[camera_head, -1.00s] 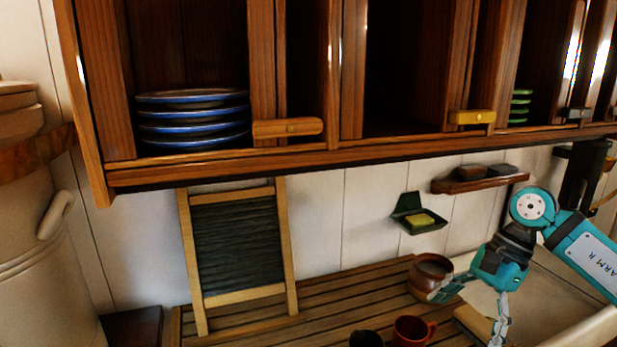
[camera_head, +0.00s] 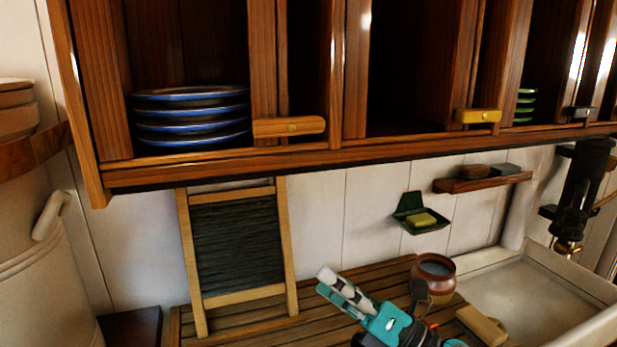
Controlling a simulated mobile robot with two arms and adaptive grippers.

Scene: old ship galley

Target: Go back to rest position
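My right gripper (camera_head: 322,282) is low in the middle of the head view, over the slatted wooden counter (camera_head: 330,309). Its fingers point up and left, seen nearly side-on, so their gap is unclear. I see nothing held between them. Its wrist runs down to the bottom edge. My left gripper is not in view.
A brown jar (camera_head: 435,283) stands right of my gripper, with a tan block (camera_head: 483,325) near the basin (camera_head: 540,285). A washboard (camera_head: 237,240) leans on the wall. Above hangs a cabinet (camera_head: 240,166) with blue plates (camera_head: 190,118). A soap dish (camera_head: 408,207) is on the wall.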

